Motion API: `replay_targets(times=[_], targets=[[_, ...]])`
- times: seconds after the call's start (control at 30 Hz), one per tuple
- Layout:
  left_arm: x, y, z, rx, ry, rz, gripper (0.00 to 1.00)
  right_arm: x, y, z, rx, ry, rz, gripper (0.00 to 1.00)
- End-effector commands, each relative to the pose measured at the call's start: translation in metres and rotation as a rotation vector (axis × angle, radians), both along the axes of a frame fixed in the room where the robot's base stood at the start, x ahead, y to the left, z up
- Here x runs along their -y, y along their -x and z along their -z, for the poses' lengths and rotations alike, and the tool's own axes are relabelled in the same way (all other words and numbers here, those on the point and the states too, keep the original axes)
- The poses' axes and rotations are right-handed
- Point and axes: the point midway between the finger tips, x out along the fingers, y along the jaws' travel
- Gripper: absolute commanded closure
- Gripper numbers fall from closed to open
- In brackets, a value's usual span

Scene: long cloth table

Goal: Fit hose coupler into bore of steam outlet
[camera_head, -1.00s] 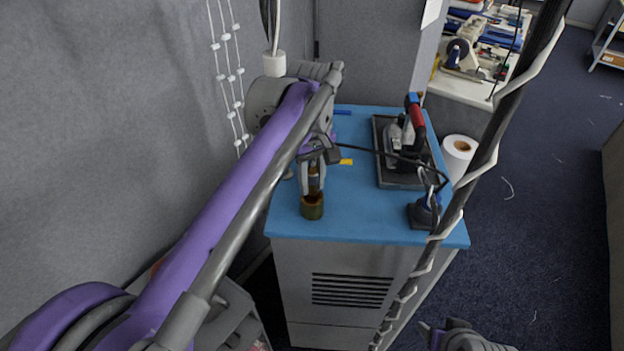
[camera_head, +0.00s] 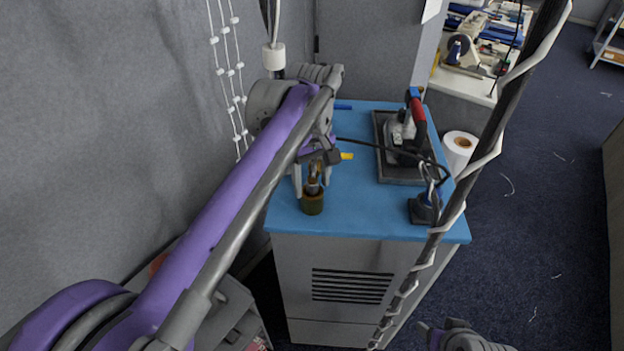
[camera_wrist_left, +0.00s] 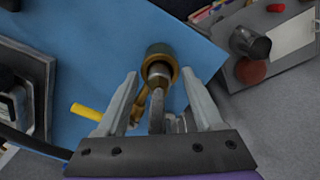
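The steam outlet (camera_head: 312,205) is a short olive-brass cylinder standing near the front left of the blue tabletop. It shows as a brass ring in the left wrist view (camera_wrist_left: 160,50). The brass and grey hose coupler (camera_head: 313,186) stands with its lower end in the outlet's mouth; the wrist view shows its end (camera_wrist_left: 159,72) inside the ring. How deep it sits is hidden. My left gripper (camera_head: 312,190) is open, its fingers apart on both sides of the coupler, with gaps visible in the wrist view (camera_wrist_left: 160,88). My right gripper (camera_head: 452,335) is low at the bottom edge, partly cut off.
A steam iron (camera_head: 402,135) rests on a dark tray (camera_head: 400,179) at the right of the blue top (camera_head: 365,215). A white roll (camera_head: 460,147) stands beyond the right edge. The wall is close on the left.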

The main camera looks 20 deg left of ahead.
Motion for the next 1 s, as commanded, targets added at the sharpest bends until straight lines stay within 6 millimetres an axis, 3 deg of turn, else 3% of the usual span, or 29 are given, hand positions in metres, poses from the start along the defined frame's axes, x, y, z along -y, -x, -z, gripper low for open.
replay_targets(times=[0.33,0.8,1.0], targets=[[0.000,0.000,-0.008,0.000,0.000,0.000,0.31,0.000,0.000,-0.001,0.001,0.000,0.000,0.38],[0.000,-0.001,-0.094,0.001,0.000,0.000,0.31,0.000,-0.007,-0.015,0.014,0.000,0.000,0.38],[0.000,-0.001,-0.108,0.000,0.000,0.000,0.31,0.000,-0.009,-0.018,0.016,0.000,0.000,0.38]])
